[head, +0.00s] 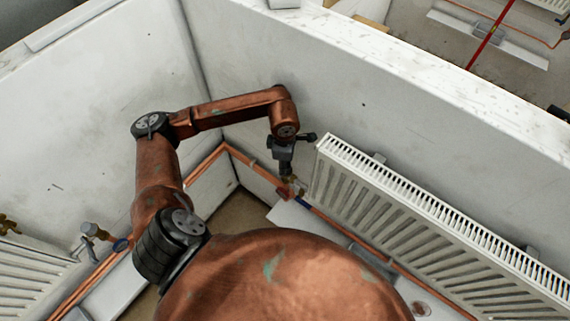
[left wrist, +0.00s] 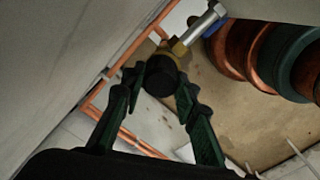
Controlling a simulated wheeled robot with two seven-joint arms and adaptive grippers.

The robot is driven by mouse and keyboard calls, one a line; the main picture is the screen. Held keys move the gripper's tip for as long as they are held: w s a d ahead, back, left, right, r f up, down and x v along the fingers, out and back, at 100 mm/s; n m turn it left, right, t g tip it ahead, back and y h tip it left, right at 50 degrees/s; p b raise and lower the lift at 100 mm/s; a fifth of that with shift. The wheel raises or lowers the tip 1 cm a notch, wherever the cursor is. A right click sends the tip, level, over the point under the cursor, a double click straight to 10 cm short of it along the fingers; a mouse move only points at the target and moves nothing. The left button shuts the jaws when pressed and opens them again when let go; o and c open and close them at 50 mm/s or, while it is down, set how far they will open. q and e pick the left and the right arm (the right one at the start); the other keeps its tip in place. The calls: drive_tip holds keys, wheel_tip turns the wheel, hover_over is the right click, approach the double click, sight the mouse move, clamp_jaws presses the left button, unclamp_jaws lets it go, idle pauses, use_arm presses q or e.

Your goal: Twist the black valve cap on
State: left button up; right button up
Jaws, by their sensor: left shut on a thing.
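The black valve cap (left wrist: 161,76) sits between the two fingertips of my left gripper (left wrist: 158,92) in the left wrist view. The fingers are shut on its sides. A brass valve body (left wrist: 179,47) with a chrome stem (left wrist: 205,25) shows right behind the cap and lines up with it; I cannot tell how far the cap is seated. In the head view my left gripper (head: 287,172) points down at the brass valve (head: 297,187) by the lower corner of the right radiator (head: 400,225). The cap is hidden there. My right gripper is not in view.
Copper pipe (head: 250,168) runs low along both walls. A white partition wall (head: 370,95) stands close behind my left gripper. Bare floor (head: 232,215) shows in the corner.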

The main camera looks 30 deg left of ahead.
use_arm(q)
drive_tip(key=m+b, duration=0.1)
drive_tip(key=m, duration=0.1)
drive_tip(key=m+b, duration=0.2)
drive_tip(key=shift+w+f, duration=0.1)
drive_tip(key=shift+f, duration=0.2)
drive_tip(key=m+b, duration=0.3)
drive_tip(key=m, duration=0.1)
drive_tip(key=shift+a, duration=0.1)
drive_tip(key=m+b, duration=0.1)
drive_tip(key=m, duration=0.1)
drive_tip(key=shift+w+r+m+b, duration=0.1)
drive_tip(key=shift+m+b, duration=0.25)
drive_tip(key=shift+m, duration=0.05)
drive_tip(key=shift+r, duration=0.1)
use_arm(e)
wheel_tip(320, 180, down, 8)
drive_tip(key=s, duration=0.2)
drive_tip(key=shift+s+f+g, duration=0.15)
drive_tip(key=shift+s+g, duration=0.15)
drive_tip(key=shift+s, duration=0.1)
use_arm(q)
drive_tip(key=shift+w+g, duration=0.1)
drive_tip(key=shift+g, duration=0.2)
drive_tip(key=o, duration=1.2)
drive_tip(key=shift+r, duration=0.1)
